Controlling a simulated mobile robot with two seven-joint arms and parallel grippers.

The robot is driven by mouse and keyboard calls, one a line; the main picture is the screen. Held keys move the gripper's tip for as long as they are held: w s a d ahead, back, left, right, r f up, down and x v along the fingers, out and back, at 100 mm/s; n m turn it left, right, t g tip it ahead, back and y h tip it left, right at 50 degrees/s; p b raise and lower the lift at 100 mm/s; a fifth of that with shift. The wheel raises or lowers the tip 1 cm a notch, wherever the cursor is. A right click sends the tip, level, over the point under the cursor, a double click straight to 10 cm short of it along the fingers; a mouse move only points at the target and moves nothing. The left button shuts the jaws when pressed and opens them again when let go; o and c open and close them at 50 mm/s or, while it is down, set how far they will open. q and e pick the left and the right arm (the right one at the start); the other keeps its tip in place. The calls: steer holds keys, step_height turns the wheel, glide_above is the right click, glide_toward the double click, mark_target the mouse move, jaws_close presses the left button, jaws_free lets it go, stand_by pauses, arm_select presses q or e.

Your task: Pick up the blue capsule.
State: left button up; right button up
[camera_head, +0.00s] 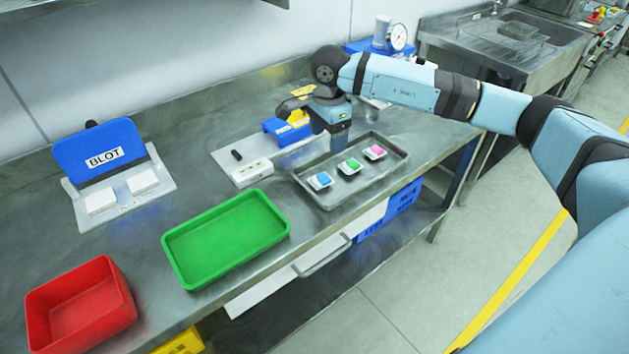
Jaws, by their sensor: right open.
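The blue capsule (320,180) sits in a small white holder at the left end of the grey metal tray (332,200). A green capsule (350,165) and a pink capsule (375,152) sit in similar holders to its right. My right gripper (339,141) points down near the tray's far edge, beyond the blue and green capsules and apart from them. It is open and holds nothing that I can see; its fingertips are small and dark here. My left gripper is not in view.
A green tray (225,238) and a red bin (80,305) stand at the left front. A blue BLOT stand (100,155) is at the back left.

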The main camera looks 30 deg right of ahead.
glide_above(323, 176)
steer(key=s, duration=0.1)
steer(key=f, duration=0.7)
steer(key=shift+d+f, duration=0.2)
steer(key=shift+f, duration=0.2)
steer(key=shift+w+a+f+p, duration=0.1)
steer(key=shift+w+f+p, duration=0.15)
steer(key=shift+f, duration=1.1)
steer(key=shift+w+a+f+p, duration=0.1)
steer(key=shift+w+f, duration=0.1)
steer(key=shift+f, duration=1.1)
steer(key=c, duration=1)
steer(key=shift+r, duration=0.15)
